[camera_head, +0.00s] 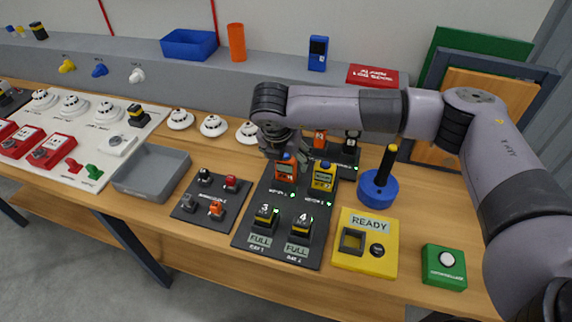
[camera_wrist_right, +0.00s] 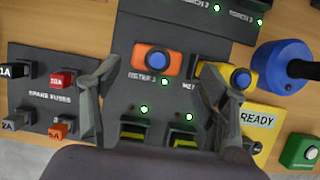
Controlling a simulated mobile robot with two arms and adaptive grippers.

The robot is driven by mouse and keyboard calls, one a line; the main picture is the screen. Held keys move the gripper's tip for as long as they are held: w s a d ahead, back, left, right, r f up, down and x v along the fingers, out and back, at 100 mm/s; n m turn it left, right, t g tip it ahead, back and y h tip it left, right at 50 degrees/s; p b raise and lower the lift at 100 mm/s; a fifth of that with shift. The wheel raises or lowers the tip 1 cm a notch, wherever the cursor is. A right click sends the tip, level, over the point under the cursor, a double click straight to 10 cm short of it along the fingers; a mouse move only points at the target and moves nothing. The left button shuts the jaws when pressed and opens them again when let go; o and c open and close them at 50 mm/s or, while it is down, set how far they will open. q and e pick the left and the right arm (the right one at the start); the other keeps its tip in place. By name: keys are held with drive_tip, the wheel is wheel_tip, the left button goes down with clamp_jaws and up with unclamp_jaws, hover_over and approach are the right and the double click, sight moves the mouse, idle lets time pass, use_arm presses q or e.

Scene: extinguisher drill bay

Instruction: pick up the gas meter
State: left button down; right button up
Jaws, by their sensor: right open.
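Two handheld meters stand on the dark charging panel (camera_head: 246,235): an orange one (camera_head: 285,173) and a yellow one (camera_head: 324,176). Which one the task calls the gas meter I cannot tell. My right gripper (camera_head: 280,150) is over the orange meter and partly covers its top. In the right wrist view my gripper (camera_wrist_right: 162,70) is open, its two fingers apart. The orange meter (camera_wrist_right: 155,60) with its blue button shows between them, a little ahead. The yellow meter (camera_wrist_right: 230,76) is partly hidden by the right finger. I see no contact. My left gripper is out of view.
A spare-fuse board (camera_head: 190,215) and grey tray (camera_head: 150,173) lie left. A blue round stand with a black post (camera_head: 377,190), a yellow READY box (camera_head: 365,245) and a green box (camera_head: 444,267) are right.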

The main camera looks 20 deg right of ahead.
sight(286, 171)
drive_tip(key=shift+p+x, duration=0.3)
drive_tip(key=shift+x, duration=0.75)
drive_tip(key=p+x, duration=0.1)
drive_tip(key=x, duration=0.1)
drive_tip(key=p+x, duration=0.1)
drive_tip(key=x, duration=0.1)
drive_tip(key=shift+w, duration=0.45)
drive_tip(key=shift+w+d+f+p, duration=0.1)
drive_tip(key=shift+f+p, duration=0.2)
drive_tip(key=shift+f, duration=0.1)
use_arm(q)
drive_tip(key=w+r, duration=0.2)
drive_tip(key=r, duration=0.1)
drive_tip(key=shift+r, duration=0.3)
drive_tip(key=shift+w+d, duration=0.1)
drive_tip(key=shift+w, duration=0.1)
use_arm(e)
drive_tip(key=c, duration=1.4)
